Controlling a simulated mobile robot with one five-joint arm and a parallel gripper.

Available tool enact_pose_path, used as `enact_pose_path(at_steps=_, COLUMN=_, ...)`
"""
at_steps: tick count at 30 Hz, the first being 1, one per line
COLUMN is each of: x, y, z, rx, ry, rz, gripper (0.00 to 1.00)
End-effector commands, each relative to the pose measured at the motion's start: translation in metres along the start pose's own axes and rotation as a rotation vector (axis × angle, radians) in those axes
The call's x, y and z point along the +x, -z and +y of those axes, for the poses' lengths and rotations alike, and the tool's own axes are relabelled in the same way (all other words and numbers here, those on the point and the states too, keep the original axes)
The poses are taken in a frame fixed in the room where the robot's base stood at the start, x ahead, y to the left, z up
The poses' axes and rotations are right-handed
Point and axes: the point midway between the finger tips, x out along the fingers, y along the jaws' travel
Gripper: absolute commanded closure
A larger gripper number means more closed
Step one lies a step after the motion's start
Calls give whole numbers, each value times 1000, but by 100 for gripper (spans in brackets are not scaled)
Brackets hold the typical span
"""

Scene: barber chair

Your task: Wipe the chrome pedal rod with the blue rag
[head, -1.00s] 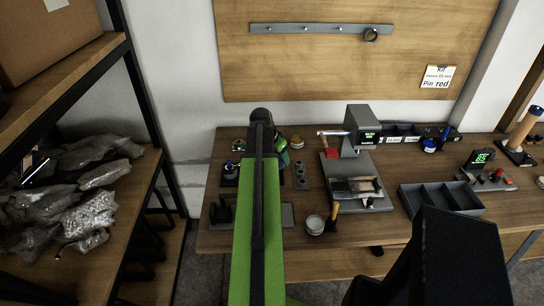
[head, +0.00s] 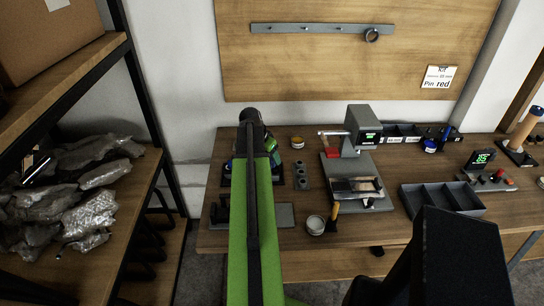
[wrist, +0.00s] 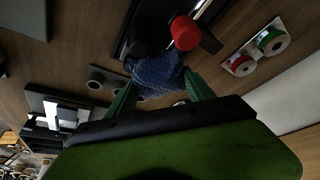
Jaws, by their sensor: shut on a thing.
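A dark blue patterned rag (wrist: 158,75) is bunched between the green fingers of my gripper (wrist: 160,90) in the wrist view; the gripper is shut on it. The rag lies over or against a dark stand (wrist: 150,18) with a red round end (wrist: 185,33) and a black knob (wrist: 135,48). I cannot clearly make out the chrome pedal rod; a shiny strip shows along the stand near the red end, and the rag may hide more. Whether the rag touches it is unclear. In the head view my arm hides the gripper and most of this spot.
A grey block with holes (head: 302,176) stands right of my arm. Farther right are a grey press (head: 362,128), a small pot (head: 316,224) and a divided grey tray (head: 440,199). A shelf with plastic bags (head: 90,215) stands left. Red and green reels (wrist: 240,65) show in the wrist view.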

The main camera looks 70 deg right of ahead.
Motion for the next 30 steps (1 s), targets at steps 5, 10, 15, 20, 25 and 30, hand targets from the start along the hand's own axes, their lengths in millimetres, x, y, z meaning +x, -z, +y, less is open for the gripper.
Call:
enact_pose_path(at_steps=5, x=-8, y=4, z=0, rx=0, ry=0, rz=1, gripper=71)
enact_pose_path(at_steps=10, x=-28, y=12, z=0, rx=0, ry=-1, rz=1, gripper=71)
enact_pose_path(at_steps=15, x=-46, y=20, z=0, rx=0, ry=-1, rz=1, gripper=71)
enact_pose_path(at_steps=20, x=-58, y=25, z=0, rx=0, ry=-1, rz=1, gripper=71)
enact_pose_path(at_steps=25, x=-56, y=24, z=0, rx=0, ry=-1, rz=1, gripper=71)
enact_pose_path(at_steps=30, x=-59, y=25, z=0, rx=0, ry=-1, rz=1, gripper=71)
